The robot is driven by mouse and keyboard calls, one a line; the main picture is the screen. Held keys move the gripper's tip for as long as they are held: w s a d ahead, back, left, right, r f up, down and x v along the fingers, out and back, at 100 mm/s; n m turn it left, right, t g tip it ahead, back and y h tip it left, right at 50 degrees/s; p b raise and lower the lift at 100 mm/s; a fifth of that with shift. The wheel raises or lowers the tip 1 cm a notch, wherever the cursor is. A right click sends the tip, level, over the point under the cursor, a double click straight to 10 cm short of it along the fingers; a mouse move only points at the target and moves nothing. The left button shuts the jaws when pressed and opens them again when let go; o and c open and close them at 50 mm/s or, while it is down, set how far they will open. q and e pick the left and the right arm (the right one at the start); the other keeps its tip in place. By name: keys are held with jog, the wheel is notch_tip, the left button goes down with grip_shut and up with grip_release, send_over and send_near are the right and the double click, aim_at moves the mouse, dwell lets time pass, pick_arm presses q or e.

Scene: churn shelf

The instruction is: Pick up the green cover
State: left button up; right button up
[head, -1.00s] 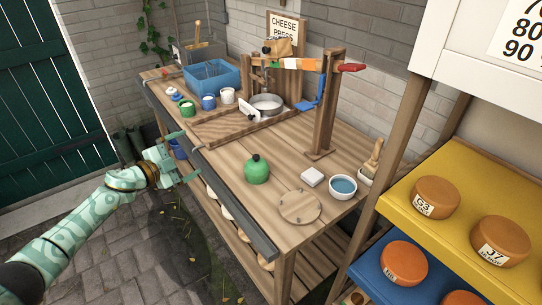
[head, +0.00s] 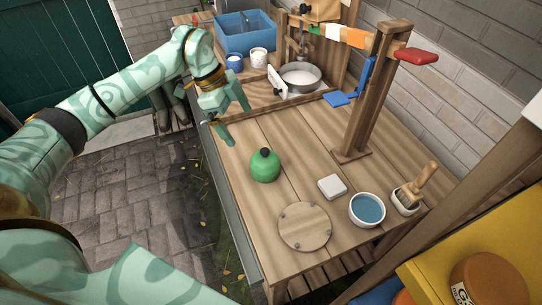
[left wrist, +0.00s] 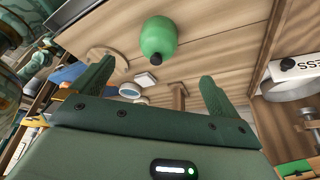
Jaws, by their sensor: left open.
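The green cover (head: 264,167) is a rounded dome with a black knob on top. It stands upright on the wooden workbench (head: 310,150), left of a small white block. My left gripper (head: 235,119) is open and empty, above the bench's left edge, beyond the cover and a little left of it in the head view. In the left wrist view, the green cover (left wrist: 158,36) appears past the two spread fingers of my left gripper (left wrist: 157,75), apart from both. My right gripper is not in view.
Near the cover lie a round wooden board (head: 305,228), the white block (head: 332,187), a blue-filled bowl (head: 367,210) and a brush in a holder (head: 408,199). A wooden press post (head: 373,105) stands behind. A metal pan (head: 300,76), cups and a blue basin (head: 245,33) are farther back.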

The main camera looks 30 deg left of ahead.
aim_at(257, 155)
pick_arm(q)
jog(key=b+x, duration=0.2)
jog(key=x, duration=0.9)
jog(key=shift+d+f, duration=0.1)
jog(key=shift+f, duration=0.05)
jog(key=b+x, duration=0.1)
jog(key=x, duration=0.3)
jog(key=shift+s+f, duration=0.2)
jog(key=shift+f, duration=0.1)
jog(key=shift+w+d+f, duration=0.1)
jog(key=shift+d+f, duration=0.05)
jog(key=shift+f, duration=0.15)
jog(key=shift+r, duration=0.1)
jog(key=c, duration=1.1)
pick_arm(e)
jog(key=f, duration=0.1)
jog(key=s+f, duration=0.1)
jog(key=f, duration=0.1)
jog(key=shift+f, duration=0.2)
